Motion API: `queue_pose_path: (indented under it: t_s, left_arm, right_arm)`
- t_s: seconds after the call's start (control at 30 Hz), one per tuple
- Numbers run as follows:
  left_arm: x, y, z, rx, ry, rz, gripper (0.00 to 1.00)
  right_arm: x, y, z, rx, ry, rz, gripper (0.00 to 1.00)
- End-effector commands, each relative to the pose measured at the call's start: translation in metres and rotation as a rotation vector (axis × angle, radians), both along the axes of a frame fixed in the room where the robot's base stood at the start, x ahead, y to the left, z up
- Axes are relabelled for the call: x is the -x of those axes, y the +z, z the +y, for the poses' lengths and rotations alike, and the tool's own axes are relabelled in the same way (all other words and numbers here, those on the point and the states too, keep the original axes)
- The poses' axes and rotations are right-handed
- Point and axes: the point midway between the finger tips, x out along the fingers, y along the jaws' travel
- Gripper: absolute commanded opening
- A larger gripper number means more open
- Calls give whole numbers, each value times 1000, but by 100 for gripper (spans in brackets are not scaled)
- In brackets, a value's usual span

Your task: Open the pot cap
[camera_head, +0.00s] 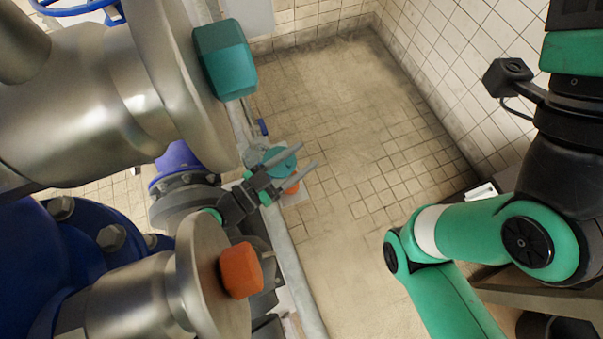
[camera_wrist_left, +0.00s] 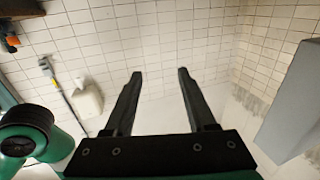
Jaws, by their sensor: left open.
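My left gripper (camera_head: 308,156) is open, with its two fingers apart and nothing between them. In the left wrist view the gripper (camera_wrist_left: 159,73) is also empty and faces a tiled wall. In the head view a large teal cap (camera_head: 224,60) sits on a wide metal flange, above and left of the gripper. An orange cap (camera_head: 240,270) sits on a smaller metal flange below and left of it. I cannot tell which part is the pot cap. No cap shows clearly in the left wrist view. My right gripper is out of view.
Large metal pipes (camera_head: 75,95) and blue flanged piping (camera_head: 85,240) fill the left side. The tiled floor (camera_head: 345,120) is clear in the middle. In the left wrist view a white canister (camera_wrist_left: 88,102) is at left and a grey block (camera_wrist_left: 292,105) at right.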

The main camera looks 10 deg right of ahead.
Motion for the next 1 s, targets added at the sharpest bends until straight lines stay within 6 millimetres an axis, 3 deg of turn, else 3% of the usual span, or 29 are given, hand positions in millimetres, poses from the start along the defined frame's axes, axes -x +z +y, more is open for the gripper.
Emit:
queue_pose_path:
  t_s: [0.03, 0.1, 0.33, 0.5, 0.73, 0.87, 1.0]
  left_arm:
    - [14, 15, 1, 0, -1, 2, 56]
    - [33, 21, 2, 0, -1, 1, 56]
    - [78, 36, 5, 1, -1, 1, 56]
    - [89, 39, 5, -1, 0, -1, 56]
    - [90, 39, 6, -1, 0, -1, 56]
    - [88, 34, 6, 26, 20, 35, 33]
    - [76, 12, 6, 178, 134, 217, 8]
  right_arm:
    - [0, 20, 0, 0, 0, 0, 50]
    - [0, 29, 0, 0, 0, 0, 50]
    - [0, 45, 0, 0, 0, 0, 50]
    - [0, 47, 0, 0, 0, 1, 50]
    - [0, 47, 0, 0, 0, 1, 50]
    - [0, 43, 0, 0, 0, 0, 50]
    - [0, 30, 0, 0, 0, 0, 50]
